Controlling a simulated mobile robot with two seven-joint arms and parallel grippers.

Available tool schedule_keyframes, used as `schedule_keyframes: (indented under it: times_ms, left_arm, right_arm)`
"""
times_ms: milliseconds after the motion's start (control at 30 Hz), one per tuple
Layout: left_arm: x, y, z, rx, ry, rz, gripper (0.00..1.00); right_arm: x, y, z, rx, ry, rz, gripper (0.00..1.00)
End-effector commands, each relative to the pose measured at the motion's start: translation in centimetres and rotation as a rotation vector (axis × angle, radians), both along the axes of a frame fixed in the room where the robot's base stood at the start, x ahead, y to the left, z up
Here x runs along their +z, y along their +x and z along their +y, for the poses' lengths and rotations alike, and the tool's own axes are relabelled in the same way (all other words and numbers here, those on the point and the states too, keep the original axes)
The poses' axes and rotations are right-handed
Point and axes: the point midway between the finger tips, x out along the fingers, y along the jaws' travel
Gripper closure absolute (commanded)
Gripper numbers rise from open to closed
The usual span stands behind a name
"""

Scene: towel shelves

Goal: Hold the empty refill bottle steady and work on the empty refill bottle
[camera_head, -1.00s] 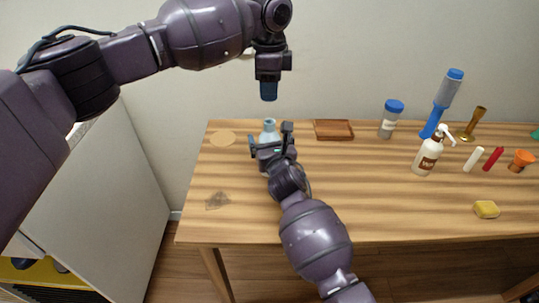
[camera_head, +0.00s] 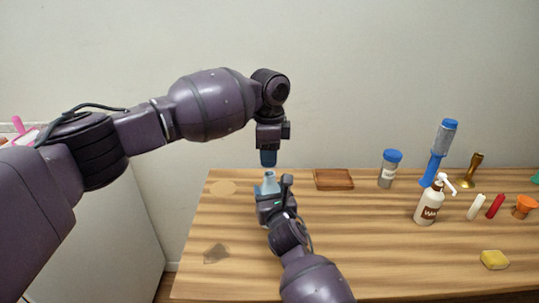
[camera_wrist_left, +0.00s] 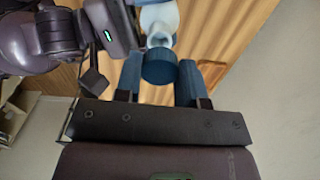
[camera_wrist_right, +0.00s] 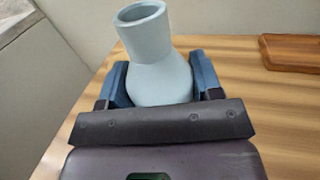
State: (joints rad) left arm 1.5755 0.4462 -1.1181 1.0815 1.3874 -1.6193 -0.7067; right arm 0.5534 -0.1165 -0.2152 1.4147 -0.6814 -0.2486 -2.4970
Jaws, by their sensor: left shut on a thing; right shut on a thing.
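The empty refill bottle (camera_head: 268,184) is pale blue and stands upright on the wooden table. Its open mouth and wide body show in the right wrist view (camera_wrist_right: 160,70). My right gripper (camera_head: 270,196) is shut on the bottle's body from the front. My left gripper (camera_head: 268,160) points down just above the bottle's mouth. In the left wrist view it is shut on a dark blue round cap-like piece (camera_wrist_left: 160,66), in line with the bottle (camera_wrist_left: 158,18). A small gap shows between the left gripper and the bottle in the head view.
Right of the bottle are a wooden tray (camera_head: 334,179), a blue-lidded jar (camera_head: 389,170) and a white pump bottle (camera_head: 427,206). Farther right are a blue-and-grey tool (camera_head: 438,152), brass holder (camera_head: 472,170), candles (camera_head: 476,207), orange cup (camera_head: 524,207) and yellow sponge (camera_head: 494,260). The table's middle is clear.

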Motion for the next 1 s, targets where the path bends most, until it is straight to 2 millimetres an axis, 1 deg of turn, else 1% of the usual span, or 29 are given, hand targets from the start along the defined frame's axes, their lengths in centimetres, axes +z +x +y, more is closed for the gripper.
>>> schedule_keyframes:
  times_ms: [33,133,667,1000]
  left_arm:
    - [-0.7,0.0,0.0,0.000,-0.001,0.002,0.85]
    - [-1.4,0.0,0.0,0.000,-0.001,0.001,0.85]
    - [-1.5,0.0,0.0,-0.001,-0.001,0.000,0.85]
    - [-3.0,-0.1,0.0,-0.002,-0.001,0.002,0.85]
  right_arm:
    - [0.0,0.0,0.0,0.000,0.000,0.000,0.83]
    - [0.0,0.0,0.0,0.000,0.000,0.000,0.83]
    - [0.0,0.0,0.0,0.000,0.000,0.000,0.84]
    - [0.0,0.0,0.0,0.000,0.000,0.000,0.84]
